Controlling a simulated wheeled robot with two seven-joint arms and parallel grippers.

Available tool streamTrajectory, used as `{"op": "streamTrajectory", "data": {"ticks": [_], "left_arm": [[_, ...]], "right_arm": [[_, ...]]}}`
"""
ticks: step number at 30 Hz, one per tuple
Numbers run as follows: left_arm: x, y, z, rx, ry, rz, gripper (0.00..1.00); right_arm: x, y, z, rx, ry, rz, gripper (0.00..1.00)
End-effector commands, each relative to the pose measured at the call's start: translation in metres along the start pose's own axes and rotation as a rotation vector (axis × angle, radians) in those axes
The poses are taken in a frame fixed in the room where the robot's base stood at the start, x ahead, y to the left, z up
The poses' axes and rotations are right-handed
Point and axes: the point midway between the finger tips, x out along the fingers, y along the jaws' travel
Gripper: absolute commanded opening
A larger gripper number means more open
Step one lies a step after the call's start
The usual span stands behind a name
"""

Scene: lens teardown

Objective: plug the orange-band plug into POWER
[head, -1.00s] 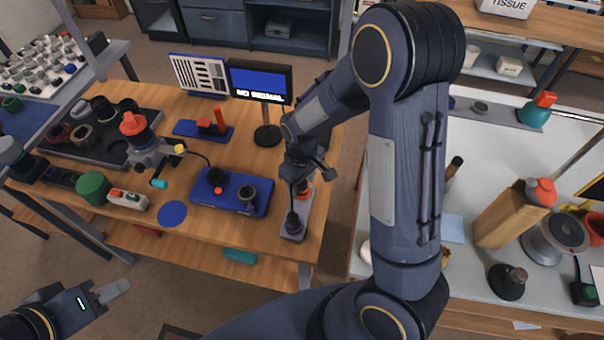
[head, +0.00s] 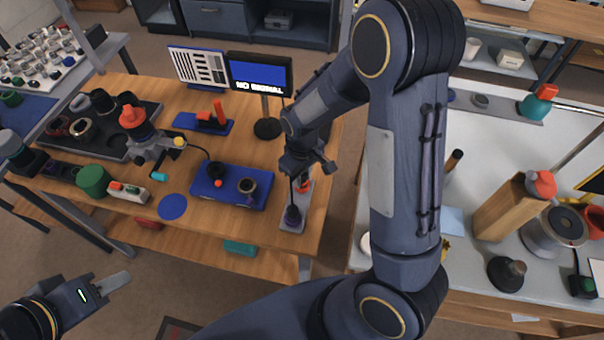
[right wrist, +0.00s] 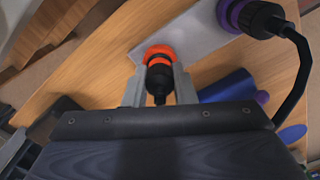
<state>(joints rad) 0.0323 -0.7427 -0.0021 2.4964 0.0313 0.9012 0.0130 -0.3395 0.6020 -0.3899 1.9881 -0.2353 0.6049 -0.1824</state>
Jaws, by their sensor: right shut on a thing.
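The orange-band plug (right wrist: 160,56) is black with an orange ring. It stands at the far end of a grey holder strip (head: 298,226) near the table's right edge; its orange also shows in the head view (head: 305,185). My right gripper (right wrist: 160,80) is shut on it, one finger on each side. I cannot tell whether the plug is still seated. A purple-band plug (right wrist: 252,17) with a black cable stands at the strip's other end. A blue box (head: 230,187) lies left of the strip; no POWER label is legible. My left gripper (head: 118,282) is low at left, away from the table, its opening unclear.
A monitor (head: 260,76) reading NO SIGNAL stands at the back of the table. A blue disc (head: 173,207), a green cylinder (head: 93,181) and a microscope-like device (head: 140,130) are left of the blue box. A second, white-topped table is at right.

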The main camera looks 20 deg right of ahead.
Motion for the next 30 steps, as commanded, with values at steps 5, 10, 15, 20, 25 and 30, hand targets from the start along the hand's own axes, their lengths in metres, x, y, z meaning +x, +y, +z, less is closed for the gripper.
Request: {"op": "streamTrajectory", "data": {"ticks": [5, 10, 15, 20, 25, 30], "left_arm": [[-0.001, 0.001, -0.001, 0.0, 0.0, 0.0, 0.36], [-0.003, 0.001, -0.001, 0.0, 0.0, 0.0, 0.36], [-0.004, 0.002, -0.002, 0.0, 0.0, 0.0, 0.36], [-0.005, 0.002, -0.003, 0.0, 0.0, 0.0, 0.36], [-0.006, 0.003, -0.003, 0.0, 0.0, 0.0, 0.36], [-0.008, 0.004, -0.004, 0.0, 0.0, 0.0, 0.36]], "right_arm": [[-0.002, 0.0, 0.0, 0.0, 0.0, 0.0, 0.0], [-0.004, 0.0, 0.0, 0.0, 0.0, 0.0, 0.0], [-0.006, 0.0, 0.0, 0.0, 0.0, 0.0, 0.0], [-0.008, 0.0, 0.0, 0.0, 0.0, 0.0, 0.0], [-0.01, 0.0, 0.0, 0.0, 0.001, 0.0, 0.0], [-0.012, 0.0, 0.0, 0.0, 0.001, 0.0, 0.0]]}}
